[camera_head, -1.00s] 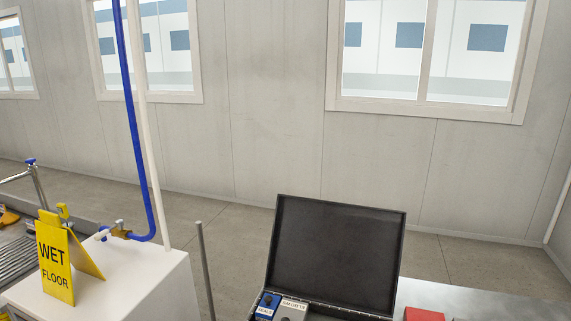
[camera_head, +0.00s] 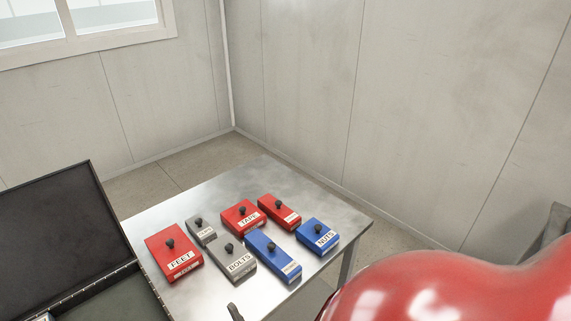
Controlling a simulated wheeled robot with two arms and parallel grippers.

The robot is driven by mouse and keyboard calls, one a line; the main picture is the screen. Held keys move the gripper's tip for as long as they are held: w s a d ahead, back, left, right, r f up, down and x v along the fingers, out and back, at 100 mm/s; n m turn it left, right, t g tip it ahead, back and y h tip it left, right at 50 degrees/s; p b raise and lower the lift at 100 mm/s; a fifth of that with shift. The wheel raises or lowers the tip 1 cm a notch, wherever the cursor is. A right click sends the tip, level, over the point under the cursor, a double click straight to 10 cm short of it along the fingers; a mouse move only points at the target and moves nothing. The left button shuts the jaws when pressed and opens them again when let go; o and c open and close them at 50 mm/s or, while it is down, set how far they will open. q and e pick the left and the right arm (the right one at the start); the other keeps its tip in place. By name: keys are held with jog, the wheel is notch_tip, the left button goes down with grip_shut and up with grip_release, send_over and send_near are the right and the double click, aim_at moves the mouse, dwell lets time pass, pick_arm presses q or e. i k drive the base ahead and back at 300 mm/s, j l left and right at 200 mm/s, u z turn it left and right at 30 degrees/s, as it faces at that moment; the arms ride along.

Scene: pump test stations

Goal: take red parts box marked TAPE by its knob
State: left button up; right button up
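The red parts box marked TAPE (camera_head: 232,214) sits upright on the metal table, in the back part of a group of boxes. A dark round knob (camera_head: 243,211) stands on its top, and its white label faces me. Another red box (camera_head: 276,205) with an unreadable label is close on its right. A grey BOLTS box (camera_head: 228,250) and a long blue box (camera_head: 262,249) are in front of it. Neither of my grippers can be made out in the head view.
A red FEET box (camera_head: 165,245), a small grey box (camera_head: 197,222) and a blue NUTS box (camera_head: 313,231) share the metal table (camera_head: 190,195). An open black case (camera_head: 60,240) is at left. A large glossy red shape (camera_head: 450,285) fills the bottom right. The table's back is bare.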

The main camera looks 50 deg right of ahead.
aim_at(241, 219)
jog(key=z, duration=1.15)
